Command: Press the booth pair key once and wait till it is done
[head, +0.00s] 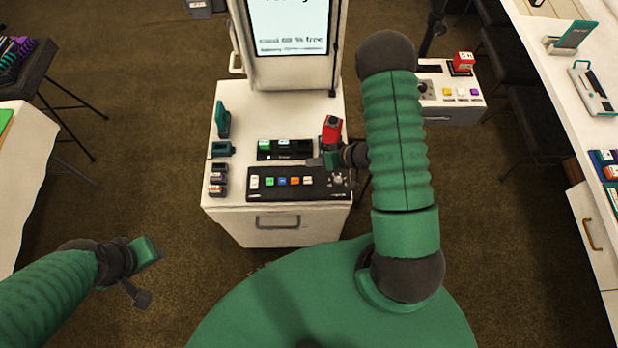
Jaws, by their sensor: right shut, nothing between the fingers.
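A black key panel (262,194) lies along the front of the white booth cabinet. The labels are too small to read, so I cannot tell which is the pair key. My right gripper (313,161) is shut and empty, just behind the panel's right part, apparently above it; contact cannot be told. My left gripper (150,272) is open and empty, low at left, away from the cabinet.
A black dock (285,149) with green lights sits behind the panel. A red device (331,131) stands beside my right gripper. Teal holders (223,120) and small dark blocks (218,180) line the cabinet's left side. A screen (289,25) rises behind. A white counter stands at right.

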